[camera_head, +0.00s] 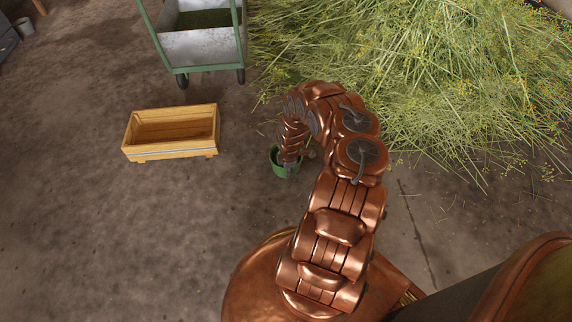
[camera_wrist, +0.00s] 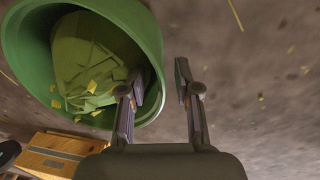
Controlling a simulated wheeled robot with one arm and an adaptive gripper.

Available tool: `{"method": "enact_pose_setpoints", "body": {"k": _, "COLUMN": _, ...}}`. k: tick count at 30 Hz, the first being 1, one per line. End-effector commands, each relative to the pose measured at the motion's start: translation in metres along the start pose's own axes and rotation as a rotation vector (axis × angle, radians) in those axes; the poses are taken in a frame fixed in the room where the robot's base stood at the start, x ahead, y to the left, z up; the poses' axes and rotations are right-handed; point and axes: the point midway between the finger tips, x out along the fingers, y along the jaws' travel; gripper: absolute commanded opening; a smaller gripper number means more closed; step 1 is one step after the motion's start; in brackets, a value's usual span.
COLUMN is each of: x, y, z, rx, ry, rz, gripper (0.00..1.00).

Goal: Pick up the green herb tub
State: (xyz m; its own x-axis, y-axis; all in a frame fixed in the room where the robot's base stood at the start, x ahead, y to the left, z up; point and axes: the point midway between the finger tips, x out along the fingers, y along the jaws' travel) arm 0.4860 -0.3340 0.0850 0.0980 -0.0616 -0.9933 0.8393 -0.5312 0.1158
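The green herb tub (camera_head: 278,171) stands on the floor left of my arm, partly covered by my gripper (camera_head: 289,168) from above. In the wrist view the tub (camera_wrist: 30,50) fills the upper left, with its mouth facing the camera and leafy green pieces (camera_wrist: 90,70) inside. My gripper (camera_wrist: 160,78) is open there. One finger overlaps the tub's mouth and the other is outside its right side, so the tub's near wall lies between them. A gap shows beside the outer finger; I cannot tell whether the inner finger touches the wall.
A wooden crate (camera_head: 170,153) stands on the floor to the left; it also shows in the wrist view (camera_wrist: 58,152). A metal cart with a green frame (camera_head: 200,68) is behind it. Cut herbs (camera_head: 430,70) are heaped at upper right.

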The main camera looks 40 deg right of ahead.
Motion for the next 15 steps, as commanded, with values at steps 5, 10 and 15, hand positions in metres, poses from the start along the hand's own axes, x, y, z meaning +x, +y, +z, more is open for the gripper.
{"method": "enact_pose_setpoints", "body": {"k": 5, "x": 0.021, "y": 0.000, "z": -0.001, "rx": 0.001, "ry": 0.001, "rz": 0.000, "gripper": 0.32}}
{"method": "enact_pose_setpoints", "body": {"k": 10, "x": 0.041, "y": 0.000, "z": -0.001, "rx": 0.001, "ry": 0.000, "rz": -0.001, "gripper": 0.32}}
{"method": "enact_pose_setpoints", "body": {"k": 15, "x": 0.048, "y": 0.001, "z": 0.000, "rx": 0.001, "ry": -0.001, "rz": 0.000, "gripper": 0.32}}
